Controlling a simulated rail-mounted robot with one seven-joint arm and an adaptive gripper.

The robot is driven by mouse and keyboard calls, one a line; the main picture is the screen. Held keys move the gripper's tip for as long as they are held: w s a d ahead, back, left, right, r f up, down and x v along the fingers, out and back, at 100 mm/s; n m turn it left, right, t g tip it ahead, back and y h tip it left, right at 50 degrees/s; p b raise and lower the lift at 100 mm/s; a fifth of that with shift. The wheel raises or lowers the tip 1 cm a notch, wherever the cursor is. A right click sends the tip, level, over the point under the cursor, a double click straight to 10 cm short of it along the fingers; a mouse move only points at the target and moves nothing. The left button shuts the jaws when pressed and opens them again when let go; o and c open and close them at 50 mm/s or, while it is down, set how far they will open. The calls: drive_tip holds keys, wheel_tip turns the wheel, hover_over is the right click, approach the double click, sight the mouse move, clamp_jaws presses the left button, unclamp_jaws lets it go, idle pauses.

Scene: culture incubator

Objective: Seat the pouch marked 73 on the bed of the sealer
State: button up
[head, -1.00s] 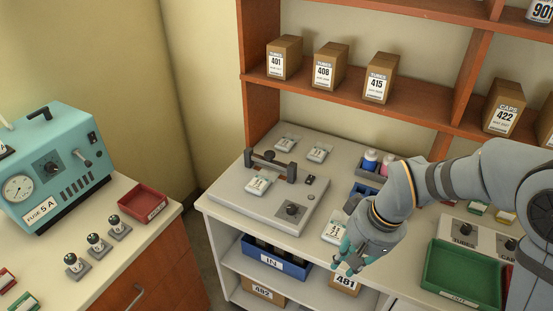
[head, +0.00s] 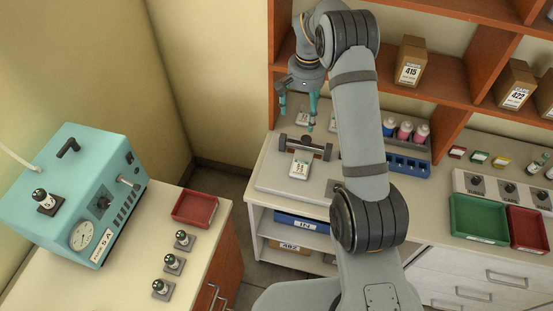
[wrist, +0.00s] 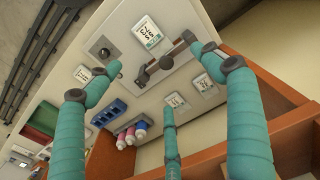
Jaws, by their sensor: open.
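The sealer (head: 265,184) is a flat grey plate with a dark bar and a knob; it also shows in the wrist view (wrist: 118,22). A white pouch (wrist: 147,34), its label apparently reading 73, lies flat on the sealer beside the bar. It also shows in the head view (head: 300,164), in front of the bar. My gripper (head: 298,110) is open and empty above the back of the sealer. In the wrist view its spread teal fingers (wrist: 157,62) frame the bar, apart from the pouch.
Other pouches lie behind the sealer (wrist: 177,101) (wrist: 209,88) and beside it (wrist: 83,74). The wooden shelf (head: 452,98) rises close behind my gripper. A teal machine (head: 85,190) stands on the left counter.

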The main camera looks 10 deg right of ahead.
drive_tip(key=o, duration=0.4)
drive_tip(key=shift+s+d+f+m+b, duration=0.3)
drive_tip(key=shift+s+d+f+b, duration=0.45)
drive_tip(key=shift+s+d, duration=0.25)
drive_tip(key=shift+o, duration=0.2)
wheel_tip(320, 180, down, 8)
drive_tip(key=b, duration=0.5)
drive_tip(key=shift+w+a+r+b, duration=0.15)
drive_tip(key=shift+a+b, duration=0.2)
drive_tip(key=shift+b, duration=0.05)
drive_tip(key=shift+w+f, duration=0.1)
drive_tip(key=shift+f, duration=0.2)
drive_tip(key=shift+a, duration=0.1)
drive_tip(key=shift+r, duration=0.1)
wheel_tip(320, 180, up, 10)
drive_tip(key=p, duration=0.7)
